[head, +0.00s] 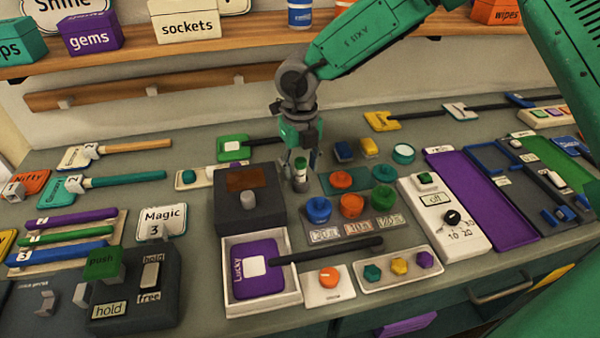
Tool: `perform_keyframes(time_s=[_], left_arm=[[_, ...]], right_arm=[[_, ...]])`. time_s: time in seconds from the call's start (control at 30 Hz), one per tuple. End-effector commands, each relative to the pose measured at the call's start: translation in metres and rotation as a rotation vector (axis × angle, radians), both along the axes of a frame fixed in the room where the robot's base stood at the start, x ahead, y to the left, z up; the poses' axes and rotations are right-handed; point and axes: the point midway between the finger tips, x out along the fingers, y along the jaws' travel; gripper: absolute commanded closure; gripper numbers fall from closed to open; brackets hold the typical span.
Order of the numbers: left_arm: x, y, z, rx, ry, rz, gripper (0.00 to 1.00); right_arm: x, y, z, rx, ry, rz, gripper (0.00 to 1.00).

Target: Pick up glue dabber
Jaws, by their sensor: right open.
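The gripper partly hides the bottle's upper part. My left gripper is not in view.
A dark box (232,208) stands just left and in front. Red, blue, green and orange round pots (351,205) are close on the right. A white tray (228,290) holds a purple Lucky paddle (256,285). A wooden shelf (140,47) runs behind.

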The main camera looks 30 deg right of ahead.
Motion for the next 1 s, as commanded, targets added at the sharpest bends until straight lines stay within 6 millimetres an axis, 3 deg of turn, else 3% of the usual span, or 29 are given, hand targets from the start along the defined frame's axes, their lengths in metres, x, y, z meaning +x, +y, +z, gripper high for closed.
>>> perform_keyframes(time_s=[0.13, 0.37, 0.4, 0.5, 0.83, 1.0], left_arm=[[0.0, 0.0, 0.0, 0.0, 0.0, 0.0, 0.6], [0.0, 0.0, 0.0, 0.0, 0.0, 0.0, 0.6], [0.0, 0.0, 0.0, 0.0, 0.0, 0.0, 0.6], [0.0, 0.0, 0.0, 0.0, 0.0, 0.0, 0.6], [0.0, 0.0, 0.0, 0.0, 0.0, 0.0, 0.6], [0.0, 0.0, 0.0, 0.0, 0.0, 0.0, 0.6]], right_arm=[[0.0, 0.0, -0.013, -0.001, -0.001, 0.001, 0.56], [0.0, 0.0, -0.014, 0.0, -0.002, 0.001, 0.56], [0.0, 0.0, -0.014, 0.0, -0.002, 0.001, 0.7], [0.0, 0.0, -0.014, 0.0, -0.002, 0.001, 1.0], [0.0, 0.0, -0.012, 0.001, -0.003, 0.0, 1.0], [0.001, 0.0, 0.01, 0.003, -0.006, 0.0, 1.0]])
